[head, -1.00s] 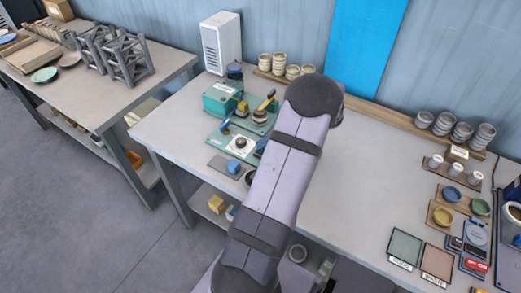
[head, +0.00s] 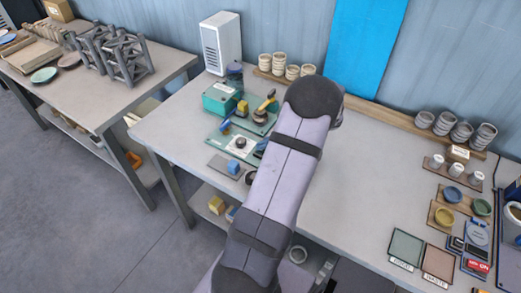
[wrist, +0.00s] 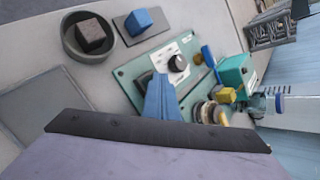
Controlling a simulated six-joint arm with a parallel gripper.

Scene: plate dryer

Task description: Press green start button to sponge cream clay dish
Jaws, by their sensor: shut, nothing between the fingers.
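My gripper (wrist: 160,98) shows in the wrist view as blue fingers, shut and empty, over the near edge of the green machine plate (wrist: 128,76). A white panel with a black dial (wrist: 176,63) is just beyond the fingertips. In the head view the machine plate (head: 221,143) is left of my arm, which hides most of my gripper. I cannot make out a green start button; it may be hidden or too small.
A teal box (wrist: 232,72) with a yellow block (wrist: 228,95) stands on the machine. A blue block (wrist: 138,20) on a grey pad and a bowl (wrist: 70,45) holding a brown cube are nearby. Stacked cups (head: 292,72) stand behind. The table's middle right is clear.

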